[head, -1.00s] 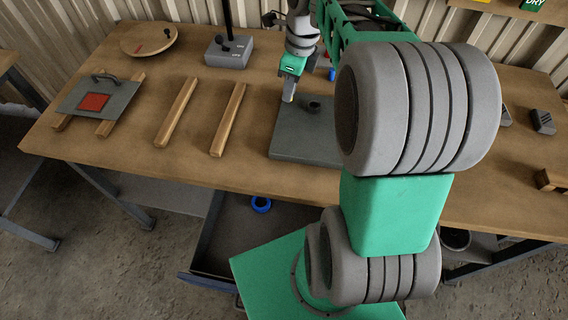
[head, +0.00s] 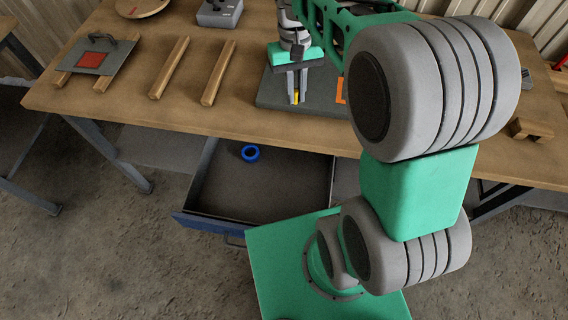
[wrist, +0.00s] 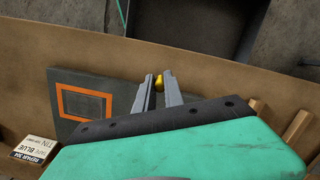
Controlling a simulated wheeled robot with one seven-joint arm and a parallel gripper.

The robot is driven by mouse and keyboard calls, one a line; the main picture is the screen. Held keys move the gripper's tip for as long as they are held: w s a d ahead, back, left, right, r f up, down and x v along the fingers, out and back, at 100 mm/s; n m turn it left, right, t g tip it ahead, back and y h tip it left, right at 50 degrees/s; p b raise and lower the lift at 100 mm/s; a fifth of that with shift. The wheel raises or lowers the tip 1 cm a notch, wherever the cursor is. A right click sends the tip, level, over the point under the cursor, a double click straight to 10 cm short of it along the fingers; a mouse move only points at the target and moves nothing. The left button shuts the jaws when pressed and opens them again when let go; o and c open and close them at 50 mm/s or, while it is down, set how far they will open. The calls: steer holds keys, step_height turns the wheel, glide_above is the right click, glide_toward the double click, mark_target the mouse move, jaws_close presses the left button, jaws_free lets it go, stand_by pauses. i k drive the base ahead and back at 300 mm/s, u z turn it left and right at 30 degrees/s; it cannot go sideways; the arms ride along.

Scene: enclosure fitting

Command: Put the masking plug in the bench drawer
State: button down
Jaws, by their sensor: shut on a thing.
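My gripper (head: 297,98) is shut on a small yellow piece, which I take to be the masking plug (head: 296,96). In the wrist view, the yellow plug (wrist: 159,83) sits between the fingertips of my gripper (wrist: 160,80). The fingers point down over the dark grey plate (head: 272,100) on the bench; I cannot tell how high the plug is above it. The bench drawer (head: 290,188) is pulled open below the bench's front edge, to the left of my base. A blue ring (head: 250,153) lies inside it.
An orange outline (wrist: 84,103) marks the plate. Most of the drawer floor is bare.

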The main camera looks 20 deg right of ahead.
mark_target(263, 195)
steer(key=z, duration=0.95)
steer(key=k, duration=1.45)
steer(key=u, duration=1.75)
steer(key=i, duration=1)
